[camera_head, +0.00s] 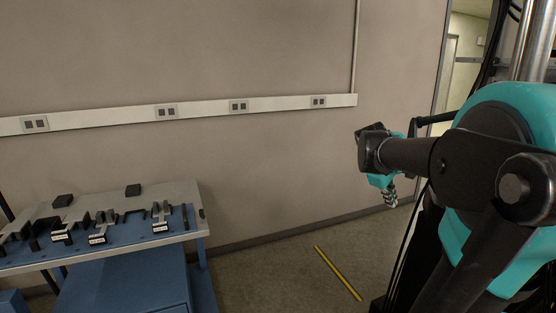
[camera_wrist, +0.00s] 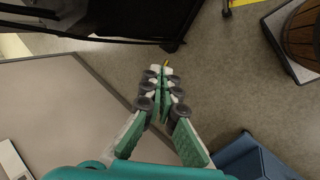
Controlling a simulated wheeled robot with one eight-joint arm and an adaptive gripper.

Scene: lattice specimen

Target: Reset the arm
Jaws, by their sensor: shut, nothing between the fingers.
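My gripper (camera_head: 390,192) hangs at the end of my teal and black arm on the right side of the head view, well to the right of the table and clear of it. Its fingers point down over the floor. In the wrist view my gripper (camera_wrist: 163,75) shows its green fingers closed together with nothing between them. It touches nothing that I can see.
A blue-topped table (camera_head: 180,222) with several grey and black parts stands at the left. A wall with a socket strip (camera_head: 200,110) runs behind. A yellow floor stripe (camera_head: 338,273) crosses open floor. The wrist view shows a wooden barrel (camera_wrist: 303,38).

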